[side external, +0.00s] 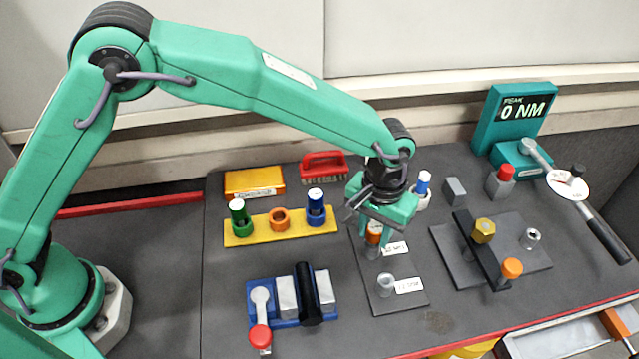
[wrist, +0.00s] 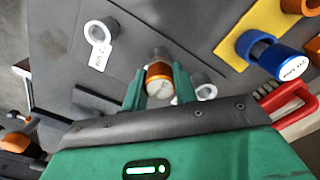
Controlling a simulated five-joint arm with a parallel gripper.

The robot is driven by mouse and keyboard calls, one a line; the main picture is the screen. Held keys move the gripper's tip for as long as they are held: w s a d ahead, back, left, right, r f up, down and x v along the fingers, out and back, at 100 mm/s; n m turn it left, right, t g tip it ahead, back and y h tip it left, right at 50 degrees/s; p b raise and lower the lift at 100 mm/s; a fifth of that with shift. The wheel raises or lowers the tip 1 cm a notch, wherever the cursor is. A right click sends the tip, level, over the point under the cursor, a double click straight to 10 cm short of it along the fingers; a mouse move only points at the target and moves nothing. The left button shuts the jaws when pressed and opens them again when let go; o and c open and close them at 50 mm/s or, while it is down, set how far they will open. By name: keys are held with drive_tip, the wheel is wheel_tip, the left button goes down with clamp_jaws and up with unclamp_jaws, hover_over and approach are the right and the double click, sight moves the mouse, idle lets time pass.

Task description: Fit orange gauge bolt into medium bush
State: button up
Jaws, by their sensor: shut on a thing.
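My gripper (side external: 374,242) points down over the dark bush plate (side external: 410,301) and is shut on the orange gauge bolt (side external: 374,232). In the wrist view the bolt (wrist: 160,83) shows its orange band and pale end face between both fingers. A grey metal bush (side external: 372,252) is just below the bolt, partly hidden; I cannot tell whether the bolt's tip is inside it. A second bush (side external: 386,284) stands open near the plate's front; it also shows in the wrist view (wrist: 100,31). A third bush (wrist: 204,88) stands beside my finger in the wrist view. The labels are too small to read.
A yellow rack (side external: 258,240) holds green and blue bolts, with an empty orange collar (side external: 279,219) between them. A blue fixture (side external: 288,305) stands front left. A dark plate with posts (side external: 521,268) is on the right.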

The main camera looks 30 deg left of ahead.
sight(375, 227)
drive_tip(key=shift+f, duration=0.1)
drive_tip(key=o, duration=1.2)
drive_tip(key=shift+c, duration=0.2)
drive_tip(key=shift+r, duration=3.95)
drive_tip(key=shift+a, duration=0.1)
